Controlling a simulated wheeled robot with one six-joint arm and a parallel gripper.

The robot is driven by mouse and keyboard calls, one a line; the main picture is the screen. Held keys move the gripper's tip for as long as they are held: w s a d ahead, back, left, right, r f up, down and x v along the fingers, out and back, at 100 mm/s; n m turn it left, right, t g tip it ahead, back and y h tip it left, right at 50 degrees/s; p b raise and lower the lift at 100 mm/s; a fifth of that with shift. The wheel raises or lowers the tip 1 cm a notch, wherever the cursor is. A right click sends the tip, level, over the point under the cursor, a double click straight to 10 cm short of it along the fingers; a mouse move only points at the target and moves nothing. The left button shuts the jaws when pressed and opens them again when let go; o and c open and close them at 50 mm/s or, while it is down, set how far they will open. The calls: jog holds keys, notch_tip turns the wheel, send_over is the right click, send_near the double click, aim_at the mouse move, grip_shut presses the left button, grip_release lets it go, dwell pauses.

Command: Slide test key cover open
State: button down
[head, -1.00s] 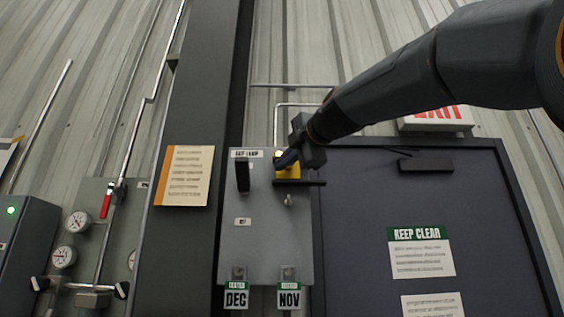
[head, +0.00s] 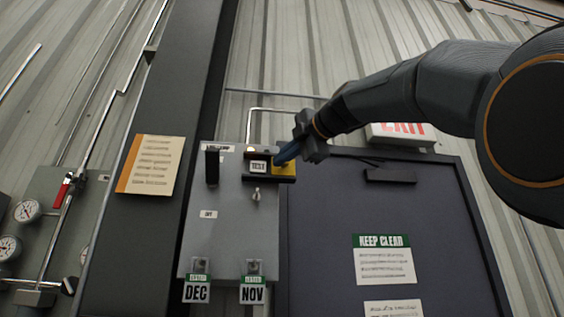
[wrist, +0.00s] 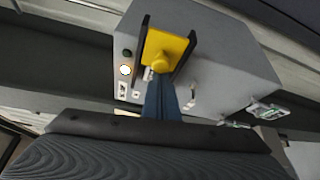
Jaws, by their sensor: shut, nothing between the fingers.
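The yellow cover (head: 287,168) sits between black rails (head: 270,180) on the upper right of a grey box (head: 225,235). It is at the right end of the rails, and a white TEST label (head: 258,167) shows to its left. In the wrist view, the yellow cover (wrist: 167,54) has a small raised knob. My gripper (head: 279,161) is shut and empty, its blue fingertips at the cover's left side. In the wrist view, the shut fingers (wrist: 158,85) reach up to the cover; I cannot tell whether they touch it.
A black handle (head: 212,167) and a small metal switch (head: 256,194) stick out of the box. A lamp (wrist: 125,70) glows on it. DEC (head: 196,293) and NOV (head: 252,293) tags hang below. A dark door (head: 330,240) is to the right, gauges (head: 27,211) to the left.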

jog(key=s+d+b, duration=0.1)
jog(key=s+b, duration=0.4)
jog(key=s, duration=0.4)
jog(key=shift+s+d, duration=0.15)
jog(key=shift+s, duration=0.05)
dwell(0.4)
jog(key=shift+f, duration=0.1)
dwell(0.4)
